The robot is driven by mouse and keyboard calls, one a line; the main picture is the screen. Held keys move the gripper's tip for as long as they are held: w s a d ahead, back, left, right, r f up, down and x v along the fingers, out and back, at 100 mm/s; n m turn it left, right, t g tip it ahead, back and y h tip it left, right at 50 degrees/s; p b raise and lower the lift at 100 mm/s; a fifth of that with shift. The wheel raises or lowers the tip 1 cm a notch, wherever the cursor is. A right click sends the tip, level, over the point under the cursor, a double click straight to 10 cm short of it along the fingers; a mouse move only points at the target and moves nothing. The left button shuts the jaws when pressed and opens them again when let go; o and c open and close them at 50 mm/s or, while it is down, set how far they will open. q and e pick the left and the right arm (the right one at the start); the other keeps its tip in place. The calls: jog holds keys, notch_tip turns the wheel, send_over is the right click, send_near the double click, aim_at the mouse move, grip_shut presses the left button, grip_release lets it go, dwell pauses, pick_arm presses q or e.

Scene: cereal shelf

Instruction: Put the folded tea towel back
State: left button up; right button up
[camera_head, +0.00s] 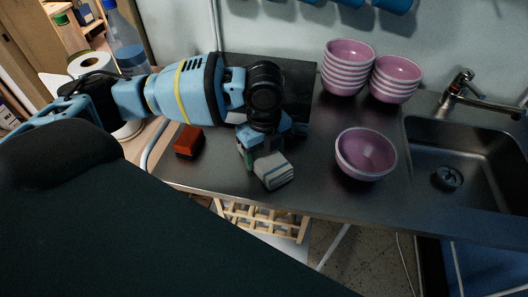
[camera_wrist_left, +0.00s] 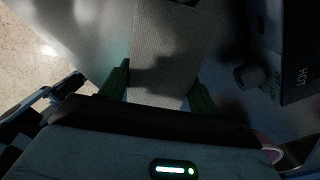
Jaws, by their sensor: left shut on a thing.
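The folded tea towel (camera_head: 274,171) is a pale block with blue-grey stripes, over the steel counter near its front edge. My left gripper (camera_head: 259,150) points down and is shut on the towel. In the left wrist view the towel (camera_wrist_left: 178,35) is a woven pale strip between the two green fingers of the gripper (camera_wrist_left: 160,88). I cannot tell whether the towel touches the counter. My right gripper is not in view.
A red-brown block (camera_head: 188,141) lies left of the gripper. A pink bowl (camera_head: 366,154) stands to the right, with stacked pink bowls (camera_head: 348,66) behind and a sink (camera_head: 465,150) beyond. A dark appliance (camera_head: 298,85) is behind the gripper. A wooden rack (camera_head: 262,222) hangs below the counter.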

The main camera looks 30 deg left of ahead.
aim_at(264, 153)
pick_arm(q)
jog(key=shift+f, duration=0.1)
jog(key=o, duration=1)
notch_tip(264, 153, up, 12)
jog(key=shift+r+p, duration=0.15)
jog(key=shift+p, duration=0.4)
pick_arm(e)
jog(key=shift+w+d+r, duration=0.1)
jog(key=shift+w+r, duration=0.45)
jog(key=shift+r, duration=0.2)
